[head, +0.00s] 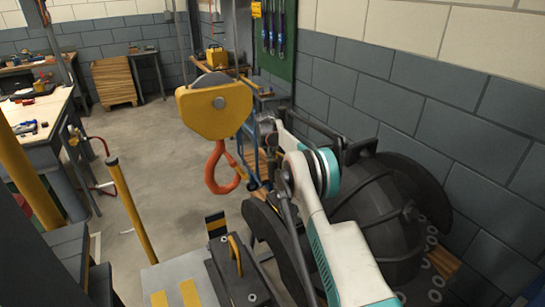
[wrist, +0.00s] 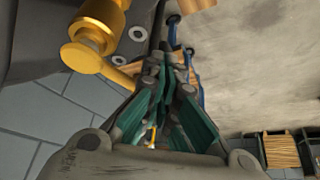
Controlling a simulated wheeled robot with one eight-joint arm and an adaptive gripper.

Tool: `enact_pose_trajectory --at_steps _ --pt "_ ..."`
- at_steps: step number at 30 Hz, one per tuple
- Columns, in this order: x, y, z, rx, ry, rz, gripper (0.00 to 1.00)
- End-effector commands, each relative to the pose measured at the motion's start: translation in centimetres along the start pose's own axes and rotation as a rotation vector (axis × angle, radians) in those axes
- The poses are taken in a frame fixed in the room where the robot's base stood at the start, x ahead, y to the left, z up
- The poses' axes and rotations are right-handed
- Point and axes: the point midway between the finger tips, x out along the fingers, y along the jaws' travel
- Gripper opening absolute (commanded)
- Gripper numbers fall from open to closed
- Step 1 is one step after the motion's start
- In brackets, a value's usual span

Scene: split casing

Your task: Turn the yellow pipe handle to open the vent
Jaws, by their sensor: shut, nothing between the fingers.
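In the wrist view a yellow-gold pipe piece (wrist: 92,38) with a round flat end stands at the upper left, mounted by a dark flanged part. A thin yellow bar runs from it toward my gripper (wrist: 172,82) and passes behind the fingers. My gripper has its green-padded fingers together and empty, beside this bar; I cannot tell whether they touch. In the head view my gripper (head: 268,132) is small and partly hidden by my arm, near the top of the large dark casing (head: 375,225). I cannot make out the yellow handle there.
A yellow hook block (head: 214,106) with an orange hook (head: 221,168) hangs left of my arm. A grey block wall (head: 440,110) stands close behind the casing. A yellow post (head: 131,210) and a workbench (head: 40,110) stand left. The floor between is clear.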

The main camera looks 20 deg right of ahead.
Motion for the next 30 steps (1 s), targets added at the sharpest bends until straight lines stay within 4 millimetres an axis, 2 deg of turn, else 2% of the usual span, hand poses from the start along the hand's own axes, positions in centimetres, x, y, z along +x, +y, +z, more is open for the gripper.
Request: enact_pose_trajectory --at_steps 13,30 --pt "1.0 0.3 -1.7 -0.001 0.0 0.0 0.0" --pt "1.0 0.5 -2.0 0.0 0.0 0.0 0.0"
